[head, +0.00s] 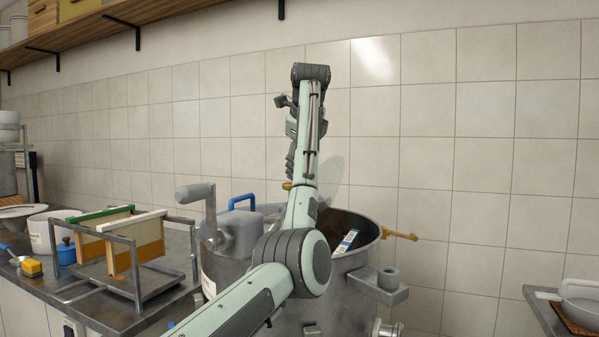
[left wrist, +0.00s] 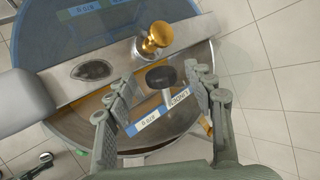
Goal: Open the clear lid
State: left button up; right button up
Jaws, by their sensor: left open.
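A round steel drum (head: 232,270) stands in the middle, with a steel bar (left wrist: 90,70) across its top. In the left wrist view a clear, bluish lid panel (left wrist: 75,28) covers the far side. On the near side is a black knob (left wrist: 160,76), with a labelled strip (left wrist: 163,111) in front of it; the strip also shows in the head view (head: 347,241). I cannot tell how the near panel sits. My left gripper (left wrist: 160,82) is open above the drum, its fingers either side of the knob; its arm partly hides it in the head view (head: 290,160). My right gripper is out of view.
A brass knob (left wrist: 154,39) stands on the bar. A crank (head: 198,200) and motor housing (head: 242,232) rise at the drum's left. A brass latch (head: 398,235) sticks out at the right rim. A frame rack (head: 130,262) stands on the left bench.

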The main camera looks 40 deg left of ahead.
pick_arm(q)
jog(key=v, duration=0.8)
jog(key=shift+r, duration=0.2)
jog(key=shift+s+d, duration=0.1)
jog(key=shift+s, duration=0.05)
